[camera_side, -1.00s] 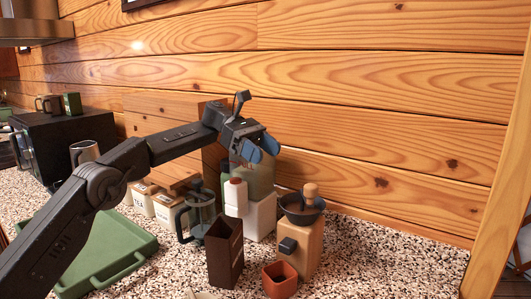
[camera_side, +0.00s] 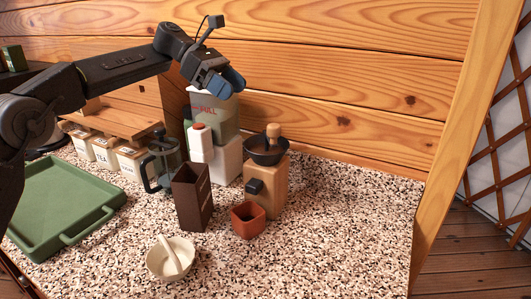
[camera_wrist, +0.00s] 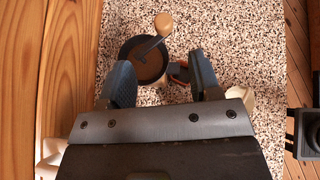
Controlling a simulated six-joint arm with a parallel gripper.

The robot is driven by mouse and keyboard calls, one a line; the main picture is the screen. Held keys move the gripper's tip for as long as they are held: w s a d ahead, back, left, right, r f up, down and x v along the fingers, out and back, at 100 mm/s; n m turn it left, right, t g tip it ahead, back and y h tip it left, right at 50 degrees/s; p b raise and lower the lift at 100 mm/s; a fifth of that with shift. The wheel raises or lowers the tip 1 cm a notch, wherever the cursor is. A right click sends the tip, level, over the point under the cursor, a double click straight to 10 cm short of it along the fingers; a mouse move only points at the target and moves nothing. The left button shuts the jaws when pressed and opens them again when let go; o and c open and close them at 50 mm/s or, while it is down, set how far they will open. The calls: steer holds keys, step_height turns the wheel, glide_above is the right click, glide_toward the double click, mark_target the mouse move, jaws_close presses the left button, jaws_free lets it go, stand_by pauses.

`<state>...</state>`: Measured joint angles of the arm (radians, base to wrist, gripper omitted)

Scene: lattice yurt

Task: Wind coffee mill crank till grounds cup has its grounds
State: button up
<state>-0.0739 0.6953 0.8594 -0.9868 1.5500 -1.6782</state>
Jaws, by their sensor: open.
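The coffee mill (camera_side: 268,190) is a light wooden block with a dark hopper bowl (camera_side: 262,153) on top and a dark knob on its front. The crank ends in a wooden knob (camera_side: 273,131), standing upright above the bowl; it also shows in the wrist view (camera_wrist: 163,24). A small square terracotta cup (camera_side: 247,222), likely the grounds cup, stands at the mill's front foot; I cannot see inside it. My gripper (camera_side: 231,84) is open and empty, above and left of the crank knob. In the wrist view its fingers (camera_wrist: 163,78) sit apart, with the knob beyond them.
A dark brown box (camera_side: 191,199), a glass press (camera_side: 162,165) and a white bottle (camera_side: 201,148) stand left of the mill. A white bowl (camera_side: 158,263) with a pestle-like stick is in front. A green tray (camera_side: 62,197) lies left. Speckled counter to the right is clear.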

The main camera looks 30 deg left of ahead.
mark_target(274, 125)
steer(key=s+d+r+n+t+y, duration=0.2)
steer(key=s+r+n+t+y, duration=0.1)
steer(key=s, duration=0.1)
steer(key=x, duration=1.4)
steer(key=shift+a+f, duration=0.35)
steer(key=shift+a, duration=0.1)
jaws_close()
